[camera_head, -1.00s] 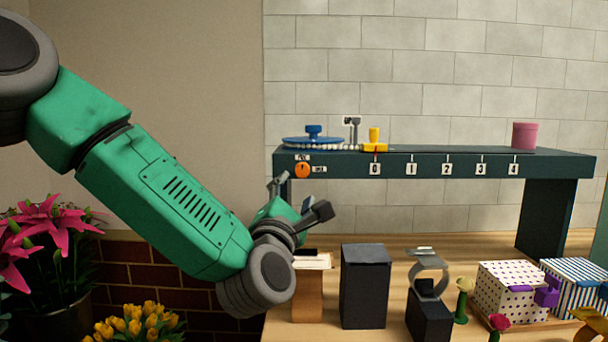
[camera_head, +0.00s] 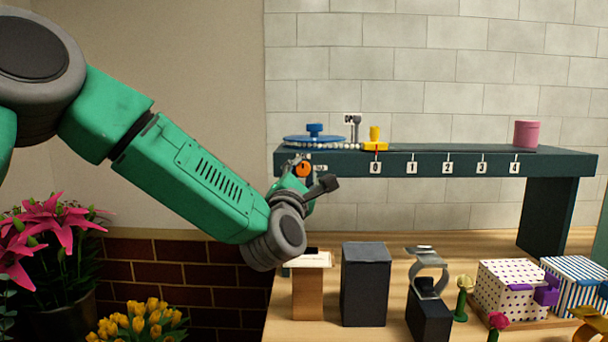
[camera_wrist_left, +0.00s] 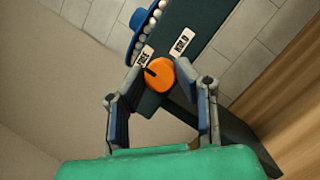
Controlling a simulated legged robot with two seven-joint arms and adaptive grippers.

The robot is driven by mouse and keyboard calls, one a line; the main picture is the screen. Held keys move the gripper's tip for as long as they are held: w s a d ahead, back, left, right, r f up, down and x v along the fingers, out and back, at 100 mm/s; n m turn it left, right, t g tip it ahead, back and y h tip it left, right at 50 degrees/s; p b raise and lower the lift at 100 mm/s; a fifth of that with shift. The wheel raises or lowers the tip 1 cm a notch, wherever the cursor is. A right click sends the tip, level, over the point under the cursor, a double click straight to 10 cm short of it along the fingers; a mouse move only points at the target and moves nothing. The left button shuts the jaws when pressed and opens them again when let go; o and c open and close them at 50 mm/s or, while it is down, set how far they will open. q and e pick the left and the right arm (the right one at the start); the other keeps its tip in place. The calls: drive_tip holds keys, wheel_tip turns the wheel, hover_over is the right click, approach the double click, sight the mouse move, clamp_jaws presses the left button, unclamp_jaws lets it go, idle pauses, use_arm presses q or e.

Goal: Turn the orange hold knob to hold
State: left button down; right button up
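The orange hold knob (camera_head: 303,170) sits on the front face of the dark shelf beam at its left end. In the left wrist view the knob (camera_wrist_left: 160,73) has a dark pointer mark on its left side, towards a small white label that I cannot read surely. A second white label (camera_wrist_left: 182,42), which looks like HOLD, is at the upper right of the knob. My left gripper (camera_wrist_left: 158,80) is open, with one finger on each side of the knob and a gap visible on both sides. In the head view my left gripper (camera_head: 297,167) partly covers the knob's left. My right gripper is not in view.
A blue turntable-like disc (camera_head: 314,138) with white beads and a yellow slider (camera_head: 375,140) stand on the beam (camera_head: 445,163). A pink cup (camera_head: 526,133) is at its right. Below are a dark block (camera_head: 366,285), a wooden stand (camera_head: 308,292) and patterned boxes (camera_head: 508,280).

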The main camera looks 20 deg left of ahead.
use_arm(q)
drive_tip(key=shift+f+m, duration=0.25)
drive_tip(key=shift+m, duration=0.05)
drive_tip(key=shift+m+g+h+p, duration=0.3)
drive_tip(key=shift+m+h+p, duration=0.15)
drive_tip(key=shift+m, duration=0.65)
drive_tip(key=m+h+p, duration=0.1)
drive_tip(key=m, duration=0.2)
drive_tip(key=shift+s+g, duration=0.1)
drive_tip(key=shift+g, duration=0.3)
drive_tip(key=m+g+h+p, duration=0.1)
drive_tip(key=m+p, duration=0.1)
drive_tip(key=m, duration=0.2)
drive_tip(key=shift+a+r, duration=0.1)
drive_tip(key=shift+r, duration=0.05)
drive_tip(key=m+g+p, duration=0.1)
drive_tip(key=m+p, duration=0.4)
drive_tip(key=shift+r+g, duration=0.15)
drive_tip(key=shift+g, duration=0.25)
drive_tip(key=shift+m+g+y+p, duration=0.55)
drive_tip(key=shift+m+g+p, duration=0.15)
drive_tip(key=shift+m+p, duration=1.25)
